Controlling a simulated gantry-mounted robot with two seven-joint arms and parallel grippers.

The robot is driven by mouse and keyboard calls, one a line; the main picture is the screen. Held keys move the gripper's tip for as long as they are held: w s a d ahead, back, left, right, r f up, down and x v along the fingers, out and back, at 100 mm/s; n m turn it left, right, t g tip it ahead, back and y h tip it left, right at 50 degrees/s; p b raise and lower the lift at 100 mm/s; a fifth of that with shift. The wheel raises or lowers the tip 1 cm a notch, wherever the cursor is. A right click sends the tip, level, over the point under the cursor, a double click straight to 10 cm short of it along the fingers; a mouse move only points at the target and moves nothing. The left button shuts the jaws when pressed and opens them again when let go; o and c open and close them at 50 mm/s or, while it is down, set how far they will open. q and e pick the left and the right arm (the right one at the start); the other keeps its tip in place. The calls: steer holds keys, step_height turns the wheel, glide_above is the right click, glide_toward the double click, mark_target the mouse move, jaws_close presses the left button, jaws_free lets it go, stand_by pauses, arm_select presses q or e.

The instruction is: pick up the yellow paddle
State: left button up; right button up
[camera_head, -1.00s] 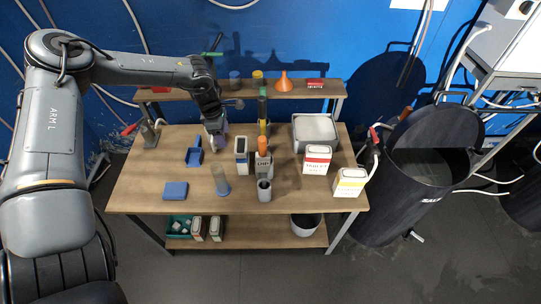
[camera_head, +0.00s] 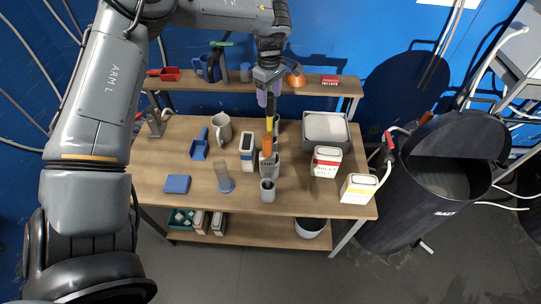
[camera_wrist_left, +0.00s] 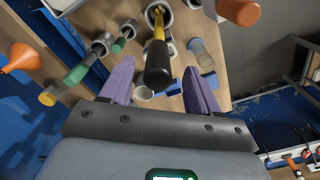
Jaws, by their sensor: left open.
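The yellow paddle (camera_wrist_left: 158,34) stands in a grey round holder (camera_wrist_left: 150,8), its black handle end pointing toward the left wrist camera. In the head view a short yellow length of the paddle (camera_head: 270,109) shows just below my left gripper (camera_head: 268,94). The left gripper also shows in the left wrist view (camera_wrist_left: 160,70), its two purple fingers apart. There the black handle lies between the fingers in the picture, with no clear contact on either. How far the fingers are from the handle in depth I cannot tell. My right gripper is out of view.
An orange-handled tool (camera_head: 267,144) stands close in front in a grey holder. A white-grey box (camera_head: 248,150) and a mug (camera_head: 222,130) are to the left. A grey bin (camera_head: 325,128) is to the right. A shelf with an orange funnel (camera_head: 296,78) runs behind.

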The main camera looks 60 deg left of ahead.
mark_target(271, 107)
arm_select(q)
steer(key=shift+w+d+f+p, duration=0.1)
steer(key=shift+f+p, duration=0.55)
steer(key=shift+f, duration=2.2)
jaws_close()
steer(key=shift+w, duration=0.1)
